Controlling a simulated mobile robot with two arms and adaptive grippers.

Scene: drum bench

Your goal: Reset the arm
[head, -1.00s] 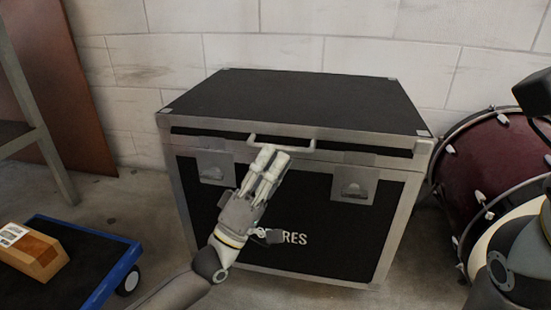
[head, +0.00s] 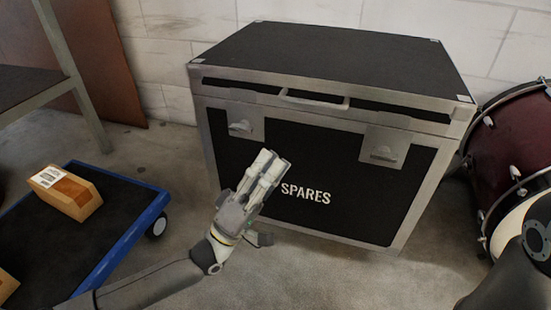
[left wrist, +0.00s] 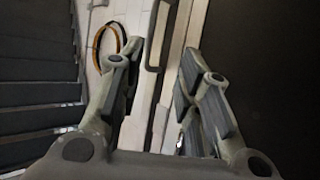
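My left gripper (head: 268,168) is in front of the black flight case (head: 365,205) with silver edges, marked SPARES. It is below and left of the case's front handle (head: 315,101) and holds nothing. In the left wrist view the two fingers (left wrist: 155,75) stand apart, with a pale metal strip (left wrist: 165,90) showing beyond the gap. The case lid (head: 340,55) lies down on the case; whether it is fully shut I cannot tell. Part of my right arm (head: 515,275) shows at the lower right; its gripper is out of view.
A blue-edged dolly (head: 125,245) stands at the left with a cardboard box (head: 68,192) on it. A shelf frame (head: 75,85) is behind. A dark red drum (head: 515,145) stands right of the case. Bare floor lies between dolly and case.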

